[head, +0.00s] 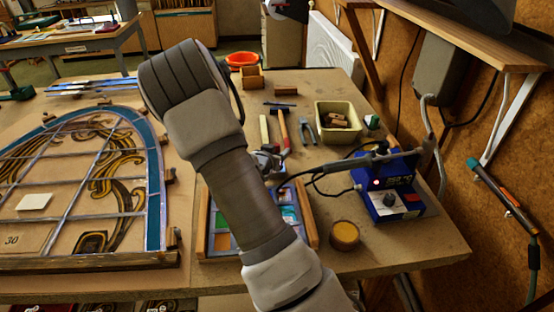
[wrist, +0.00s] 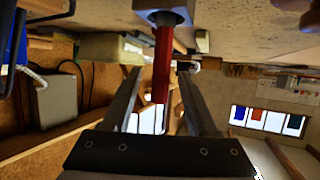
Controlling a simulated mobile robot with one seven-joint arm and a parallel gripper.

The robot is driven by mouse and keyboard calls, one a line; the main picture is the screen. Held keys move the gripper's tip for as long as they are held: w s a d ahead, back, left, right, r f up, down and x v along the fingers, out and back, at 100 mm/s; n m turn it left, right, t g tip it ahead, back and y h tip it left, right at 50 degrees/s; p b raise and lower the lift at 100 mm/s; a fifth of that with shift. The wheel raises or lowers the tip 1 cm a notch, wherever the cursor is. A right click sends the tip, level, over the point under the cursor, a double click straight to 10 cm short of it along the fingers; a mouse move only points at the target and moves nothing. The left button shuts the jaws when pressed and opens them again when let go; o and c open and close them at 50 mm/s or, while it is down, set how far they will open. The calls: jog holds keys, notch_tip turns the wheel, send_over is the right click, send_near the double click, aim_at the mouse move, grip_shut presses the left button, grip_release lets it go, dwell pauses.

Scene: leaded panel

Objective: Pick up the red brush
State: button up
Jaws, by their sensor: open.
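In the wrist view, the red brush (wrist: 162,66) shows as a slim red shaft rising from a small grey block (wrist: 164,13) on the bench, whose surface is at the top of this picture. My gripper (wrist: 158,74) is open, with one finger on each side of the red shaft in the picture. I cannot tell how deep the shaft is between the fingers, and no contact shows. In the head view, my arm covers most of that spot, and only part of my gripper (head: 266,163) shows beside it. I cannot make out the brush there.
A hammer with a red handle (head: 283,128), pliers (head: 307,131) and a cream tub (head: 339,110) lie behind my gripper. A blue soldering station (head: 391,189) and a round tin (head: 345,234) stand to the right. The leaded panel (head: 155,190) fills the left.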

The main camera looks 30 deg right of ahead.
aim_at(277, 144)
jog(key=shift+w+d+f, duration=0.1)
grip_shut()
jog(key=shift+r, duration=0.2)
dwell(0.5)
jog(key=shift+r, duration=0.65)
notch_tip(277, 144, up, 3)
jog(key=shift+f, duration=0.15)
jog(key=s+d+r, duration=0.4)
jog(key=s+r, duration=0.2)
jog(key=s, duration=0.5)
jog(key=shift+r+b, duration=0.35)
jog(key=shift+b, duration=0.05)
